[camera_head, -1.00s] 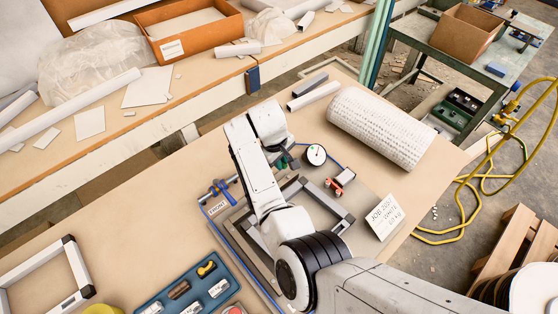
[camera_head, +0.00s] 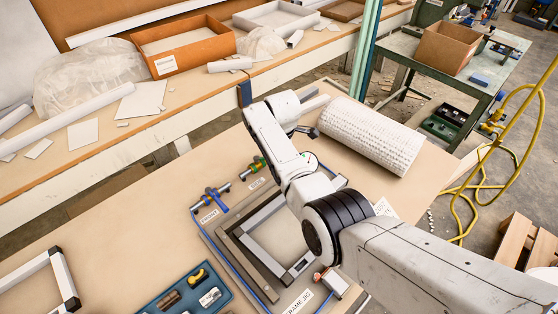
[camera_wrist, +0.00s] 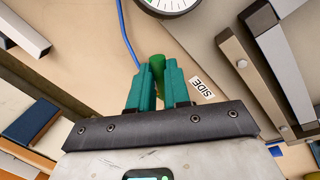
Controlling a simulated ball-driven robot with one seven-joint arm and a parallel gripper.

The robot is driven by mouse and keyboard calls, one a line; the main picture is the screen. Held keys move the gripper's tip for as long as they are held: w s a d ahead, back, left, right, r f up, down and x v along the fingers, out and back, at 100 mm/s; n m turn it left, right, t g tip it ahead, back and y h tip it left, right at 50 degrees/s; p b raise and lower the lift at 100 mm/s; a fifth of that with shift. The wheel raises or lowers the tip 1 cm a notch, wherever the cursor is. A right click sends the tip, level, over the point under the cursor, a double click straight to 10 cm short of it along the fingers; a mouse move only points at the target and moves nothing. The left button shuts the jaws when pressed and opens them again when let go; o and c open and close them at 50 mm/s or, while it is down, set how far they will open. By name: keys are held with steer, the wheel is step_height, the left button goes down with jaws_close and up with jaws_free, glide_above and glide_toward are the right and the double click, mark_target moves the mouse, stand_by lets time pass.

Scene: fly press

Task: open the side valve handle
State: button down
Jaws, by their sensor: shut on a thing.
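The side valve handle (camera_wrist: 157,66) is a short green cylinder in the wrist view, beside a white "SIDE" label (camera_wrist: 202,88). My gripper (camera_wrist: 156,78) has two teal fingers, one on each side of the handle, shut on it. The fingers hide part of the handle and most of the valve body. My arm hides most of the gripper there.
A blue-handled valve (camera_head: 215,195) labelled "FRONT" stands to the left. A gauge (camera_wrist: 170,3) with a blue hose is close by. The metal frame (camera_head: 240,235), a large printed roll (camera_head: 370,135) and a blue tool tray (camera_head: 185,292) are on the table.

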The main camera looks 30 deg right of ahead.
steer(key=shift+w+d+f+n+b, duration=0.2)
steer(key=shift+w+d+n+b, duration=0.1)
steer(key=shift+w+n+b, duration=0.55)
steer(key=w+n+b, duration=0.1)
steer(key=b, duration=0.1)
steer(key=n+y+b, duration=0.1)
steer(key=n, duration=0.1)
steer(key=shift+w+d+n+b, duration=0.1)
steer(key=shift+w+n+b, duration=0.15)
steer(key=shift+w+b, duration=0.15)
steer(key=shift+w+n+b, duration=0.45)
steer(key=shift+n+b, duration=0.35)
steer(key=shift+b, duration=0.25)
steer(key=shift+w+r+n+b, duration=0.2)
steer(key=shift+n+b, duration=0.1)
steer(key=shift+b, duration=0.1)
steer(key=c, duration=1.1)
jaws_free()
steer(key=shift+r, duration=0.1)
step_height(320, 180, up, 10)
steer(key=s+p, duration=0.1)
steer(key=s, duration=0.1)
steer(key=shift+d+r, duration=0.15)
steer(key=shift+r, duration=0.05)
